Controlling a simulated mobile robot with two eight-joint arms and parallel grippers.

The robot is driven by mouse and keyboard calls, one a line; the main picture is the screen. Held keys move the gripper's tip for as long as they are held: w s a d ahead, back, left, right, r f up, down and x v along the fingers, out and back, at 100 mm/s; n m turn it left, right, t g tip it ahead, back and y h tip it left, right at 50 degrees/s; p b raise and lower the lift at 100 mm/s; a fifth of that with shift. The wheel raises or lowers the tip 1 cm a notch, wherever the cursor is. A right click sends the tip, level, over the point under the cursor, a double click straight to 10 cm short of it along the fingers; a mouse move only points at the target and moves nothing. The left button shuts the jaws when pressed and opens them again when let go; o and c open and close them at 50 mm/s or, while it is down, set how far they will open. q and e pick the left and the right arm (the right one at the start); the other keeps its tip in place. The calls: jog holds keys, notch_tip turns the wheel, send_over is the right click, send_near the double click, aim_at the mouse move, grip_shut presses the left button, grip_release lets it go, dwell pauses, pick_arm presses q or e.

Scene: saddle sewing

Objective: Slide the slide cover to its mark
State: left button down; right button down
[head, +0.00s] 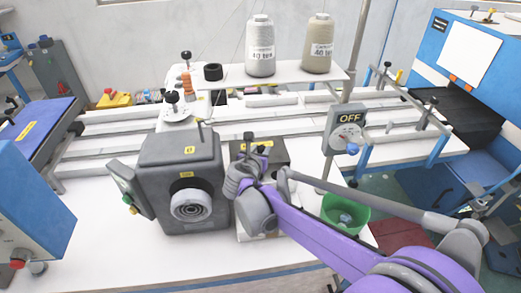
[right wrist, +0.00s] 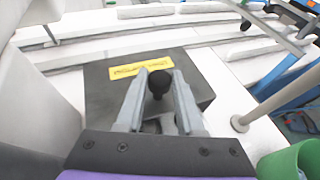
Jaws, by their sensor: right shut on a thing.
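The slide cover looks to be the dark flat plate (head: 277,153) with a yellow label, just right of the dark grey machine head in the head view. In the right wrist view, the plate (right wrist: 103,98) lies below my fingers, its yellow label (right wrist: 141,68) beyond them. A black knob (right wrist: 158,83) stands up from it. My right gripper (right wrist: 160,98) is shut on the knob, one finger on each side. In the head view the same gripper (head: 245,172) hides the plate's left part. I cannot make out a mark. My left gripper is not in view.
The machine head (head: 178,182) stands close left of my right gripper. A green cup (head: 345,213) and a post with an OFF dial box (head: 345,130) stand to the right. Thread cones (head: 261,45) sit on a shelf behind.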

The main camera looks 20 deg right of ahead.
jog(key=shift+s, duration=0.1)
jog(key=s+a, duration=0.2)
jog(key=s, duration=0.5)
jog(key=shift+s+f, duration=0.1)
jog(key=c, duration=0.9)
grip_release()
jog(key=o, duration=0.4)
jog(key=shift+s, duration=0.15)
jog(key=shift+c, duration=0.2)
jog(key=v, duration=1)
jog(key=shift+s+a+r, duration=0.2)
jog(key=shift+s+r, duration=0.05)
